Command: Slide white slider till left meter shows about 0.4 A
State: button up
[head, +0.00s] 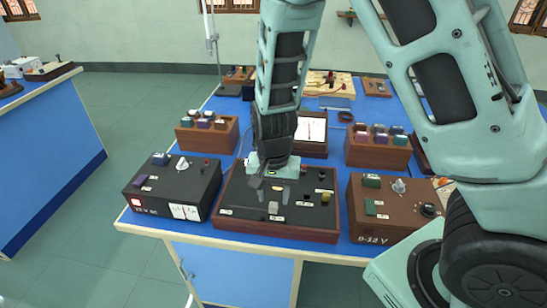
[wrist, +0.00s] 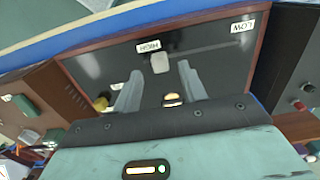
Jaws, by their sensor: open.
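The white slider (wrist: 160,63) is a small pale block near the HIGH label (wrist: 148,47) in the wrist view. It also shows in the head view (head: 273,207), near the front edge of the black, wood-framed panel (head: 240,210). My gripper (wrist: 158,78) is open, pointing down over the panel. In the wrist view the slider appears between and just beyond the fingertips; I cannot tell whether they touch it. The gripper also shows in the head view (head: 270,188).
The LOW label (wrist: 242,26) lies farther along the panel, with a dark groove between. A yellow knob (wrist: 100,104) is beside one finger. Wooden blocks with coloured tops (head: 208,132) stand behind.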

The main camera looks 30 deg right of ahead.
aim_at(273, 204)
notch_tip(273, 204, up, 14)
jog(key=p, duration=0.1)
jog(key=shift+r+p, duration=0.15)
jog(key=shift+p, duration=0.2)
jog(key=s+a+r+n, duration=0.1)
jog(key=s+a+n, duration=0.3)
jog(key=s+n, duration=0.3)
jog(key=s+a+r+n, duration=0.1)
jog(key=s+a+n, duration=0.3)
jog(key=s+n, duration=0.4)
jog(key=s, duration=0.3)
jog(key=shift+s+a+r+y, duration=0.2)
jog(key=shift+s+r+y, duration=0.1)
jog(key=shift+s+r, duration=0.1)
jog(key=shift+d, duration=0.1)
dwell(1.0)
